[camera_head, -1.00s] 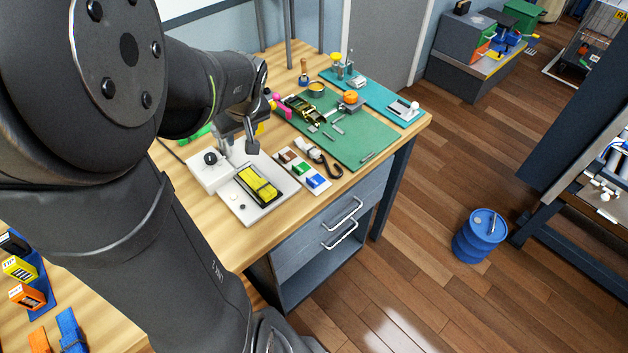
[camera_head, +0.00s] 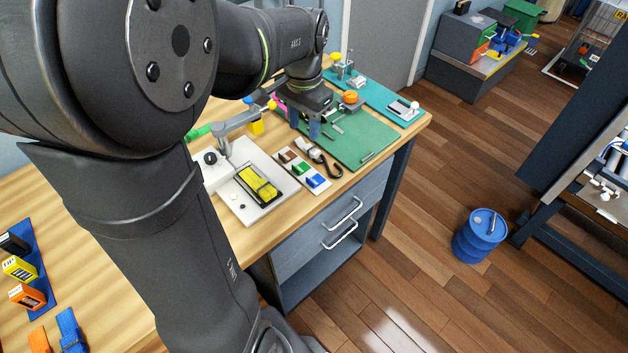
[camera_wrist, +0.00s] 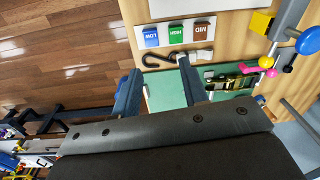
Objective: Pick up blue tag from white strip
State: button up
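The blue tag (camera_head: 313,181) sits at the near end of the white strip (camera_head: 319,191), beside a green tag (camera_head: 299,169) and a brown tag (camera_head: 286,156). In the wrist view the blue tag (camera_wrist: 151,37) reads LOW, the green tag (camera_wrist: 176,35) HIGH and the brown tag (camera_wrist: 202,31) MID. My gripper (camera_head: 303,127) hangs over the green mat, behind the strip and apart from the tags. In the wrist view its two blue-grey fingers (camera_wrist: 158,82) are spread wide with nothing between them.
A white plate with a yellow block (camera_head: 258,184) stands left of the strip. A dark strap (camera_head: 325,160) lies between strip and green mat (camera_head: 365,140). An orange knob (camera_head: 350,97) stands near the gripper. A grey lever fixture (camera_head: 232,124) is at the left.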

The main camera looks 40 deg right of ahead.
jog(key=s+m, duration=0.1)
send_over(310, 180)
jog(key=shift+m, duration=0.3)
jog(key=f, duration=1.1)
jog(key=shift+w+d+f, duration=0.1)
jog(key=shift+d+f, duration=0.15)
jog(key=shift+f, duration=0.1)
jog(key=shift+a+f, duration=0.2)
jog(key=shift+f, duration=2.4)
jog(key=c, duration=0.7)
